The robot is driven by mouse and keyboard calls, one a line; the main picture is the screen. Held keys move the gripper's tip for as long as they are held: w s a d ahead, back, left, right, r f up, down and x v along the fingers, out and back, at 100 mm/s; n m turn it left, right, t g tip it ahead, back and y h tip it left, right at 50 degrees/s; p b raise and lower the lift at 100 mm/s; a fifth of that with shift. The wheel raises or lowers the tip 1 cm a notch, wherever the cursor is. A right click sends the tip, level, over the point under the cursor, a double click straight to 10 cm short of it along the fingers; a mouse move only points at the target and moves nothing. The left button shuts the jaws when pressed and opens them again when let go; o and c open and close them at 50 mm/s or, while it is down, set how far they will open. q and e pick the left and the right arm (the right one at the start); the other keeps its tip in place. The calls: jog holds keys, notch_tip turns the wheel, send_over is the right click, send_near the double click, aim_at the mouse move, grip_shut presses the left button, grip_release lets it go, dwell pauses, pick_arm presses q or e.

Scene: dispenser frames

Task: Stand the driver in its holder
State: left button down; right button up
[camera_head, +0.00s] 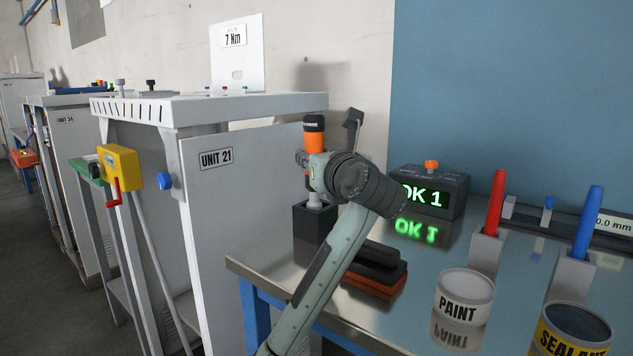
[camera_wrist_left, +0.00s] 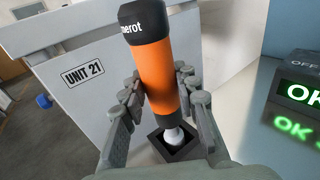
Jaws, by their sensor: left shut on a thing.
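The driver (camera_head: 314,139) has an orange body, a black cap and a pale nose at its lower end. It stands close to upright in the head view, and it also fills the middle of the left wrist view (camera_wrist_left: 160,75). My left gripper (camera_head: 307,164) is shut around its orange body. The holder (camera_head: 312,225) is a dark square block at the bench's left corner. In the left wrist view, the driver's nose is at the holder's square opening (camera_wrist_left: 168,151). How deep the nose sits is hidden. My right gripper is not in view.
A stack of dark and orange blocks (camera_head: 374,270) lies right of my arm. A display reading OK 1 (camera_head: 432,192), a paint can (camera_head: 464,298), a sealant can (camera_head: 574,330), and red (camera_head: 496,204) and blue (camera_head: 587,222) markers occupy the bench. The UNIT 21 cabinet (camera_head: 240,190) stands close left.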

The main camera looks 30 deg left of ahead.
pick_arm(q)
notch_tip(320, 180, down, 3)
jog(key=shift+f, duration=0.35)
jog(key=c, duration=1.1)
grip_release()
jog(key=shift+w+f, duration=0.1)
jog(key=shift+f, duration=0.05)
jog(key=shift+c, duration=0.2)
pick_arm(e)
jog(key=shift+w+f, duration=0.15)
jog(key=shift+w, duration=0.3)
pick_arm(q)
jog(key=shift+d, duration=0.1)
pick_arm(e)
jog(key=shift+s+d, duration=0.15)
pick_arm(q)
jog(key=shift+s+d, duration=0.2)
jog(key=b+v, duration=0.1)
jog(key=v, duration=1)
jog(key=shift+s+b, duration=0.2)
jog(key=shift+b, duration=0.1)
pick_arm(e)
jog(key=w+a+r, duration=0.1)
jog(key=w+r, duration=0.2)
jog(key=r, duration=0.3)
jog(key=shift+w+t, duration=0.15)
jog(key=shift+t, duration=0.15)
